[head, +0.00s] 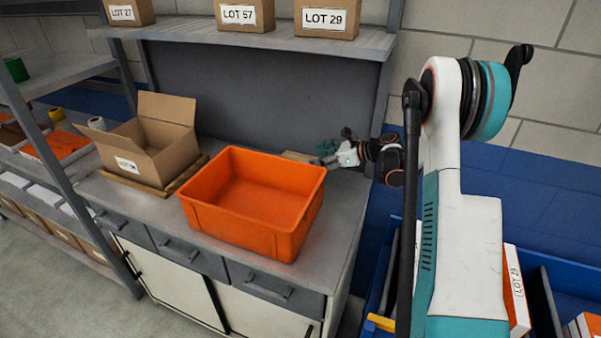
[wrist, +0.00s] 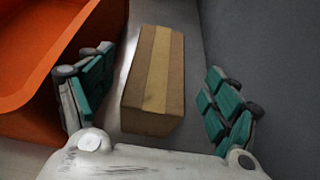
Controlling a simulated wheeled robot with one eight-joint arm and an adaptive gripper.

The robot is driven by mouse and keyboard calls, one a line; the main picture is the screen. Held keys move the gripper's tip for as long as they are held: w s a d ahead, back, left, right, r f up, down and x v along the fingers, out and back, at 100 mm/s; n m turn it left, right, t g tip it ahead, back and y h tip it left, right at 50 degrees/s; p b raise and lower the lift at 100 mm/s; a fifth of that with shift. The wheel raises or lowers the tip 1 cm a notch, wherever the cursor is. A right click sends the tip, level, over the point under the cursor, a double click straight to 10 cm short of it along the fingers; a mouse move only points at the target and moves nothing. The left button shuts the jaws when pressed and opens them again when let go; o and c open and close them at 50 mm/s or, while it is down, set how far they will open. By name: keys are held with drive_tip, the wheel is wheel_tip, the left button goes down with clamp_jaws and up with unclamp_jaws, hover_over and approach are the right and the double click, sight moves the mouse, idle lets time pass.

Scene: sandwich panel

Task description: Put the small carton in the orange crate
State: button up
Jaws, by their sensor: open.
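The small carton (wrist: 153,78) is a brown box with a lighter tape strip along its top. In the wrist view it lies on the bench between the two teal finger pads of my gripper (wrist: 158,108), which is open with a gap on both sides. In the head view only a sliver of the carton (head: 299,156) shows behind the crate, next to my gripper (head: 330,152). The orange crate (head: 252,205) stands on the bench and its visible inside is empty. Its wall (wrist: 97,38) is close to the left finger in the wrist view.
An open cardboard box (head: 150,150) stands on a wooden board left of the crate. A shelf (head: 270,38) with several labelled cartons hangs above the bench. The grey back panel (wrist: 262,60) is close to the right finger. A blue bin (head: 560,285) is at the lower right.

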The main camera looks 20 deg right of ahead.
sight(299, 159)
drive_tip(key=shift+b+x, duration=0.9)
drive_tip(key=shift+x, duration=2.25)
drive_tip(key=shift+s+f, duration=0.15)
drive_tip(key=c, duration=1.2)
drive_tip(key=shift+c, duration=0.6)
drive_tip(key=shift+r, duration=0.45)
drive_tip(key=shift+c, duration=0.7)
wheel_tip(299, 159, up, 19)
drive_tip(key=p, duration=0.5)
